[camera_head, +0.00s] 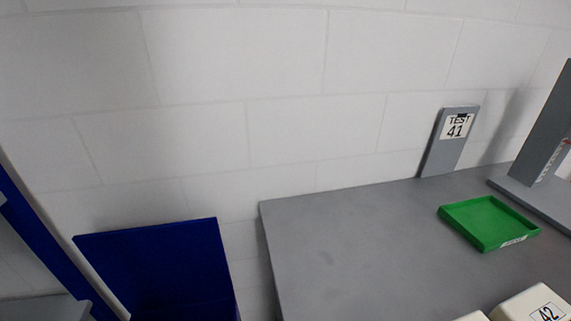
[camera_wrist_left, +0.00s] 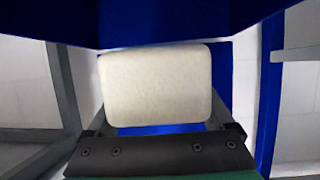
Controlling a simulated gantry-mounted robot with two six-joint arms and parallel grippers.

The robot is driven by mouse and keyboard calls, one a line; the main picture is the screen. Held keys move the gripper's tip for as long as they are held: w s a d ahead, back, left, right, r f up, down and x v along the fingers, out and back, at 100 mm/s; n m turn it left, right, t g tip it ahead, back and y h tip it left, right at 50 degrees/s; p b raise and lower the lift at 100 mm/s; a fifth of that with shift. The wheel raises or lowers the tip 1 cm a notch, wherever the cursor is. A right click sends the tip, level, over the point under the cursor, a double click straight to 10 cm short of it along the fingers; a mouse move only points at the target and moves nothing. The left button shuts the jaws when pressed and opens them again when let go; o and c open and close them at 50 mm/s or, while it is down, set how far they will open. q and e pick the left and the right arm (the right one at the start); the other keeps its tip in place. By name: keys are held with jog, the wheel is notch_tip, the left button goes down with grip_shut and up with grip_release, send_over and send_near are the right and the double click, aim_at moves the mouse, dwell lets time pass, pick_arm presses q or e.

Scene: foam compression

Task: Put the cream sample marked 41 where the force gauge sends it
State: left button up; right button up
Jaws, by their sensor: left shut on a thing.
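A cream block (camera_wrist_left: 155,85) sits between the fingers of my left gripper (camera_wrist_left: 158,108) in the left wrist view. The gripper is shut on it. The face toward the camera shows no number, so I cannot read its mark. Blue walls (camera_wrist_left: 185,22) show around and behind the block. Neither gripper shows in the head view.
An open blue bin (camera_head: 165,265) stands left of the grey table (camera_head: 345,250). A green tray (camera_head: 488,224) with an unreadable label lies on the table. A cream block marked 42 (camera_head: 530,305) is at the lower right, with another cream piece beside it.

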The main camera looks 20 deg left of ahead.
pick_arm(q)
jog(key=shift+f+b, duration=0.3)
jog(key=shift+f, duration=0.4)
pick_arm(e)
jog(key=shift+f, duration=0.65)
pick_arm(q)
jog(key=o, duration=1.2)
jog(key=p+v, duration=0.2)
jog(key=v, duration=0.3)
jog(key=shift+s+d+r, duration=0.1)
jog(key=shift+r, duration=0.1)
jog(key=v, duration=0.6)
jog(key=shift+s+d, duration=0.1)
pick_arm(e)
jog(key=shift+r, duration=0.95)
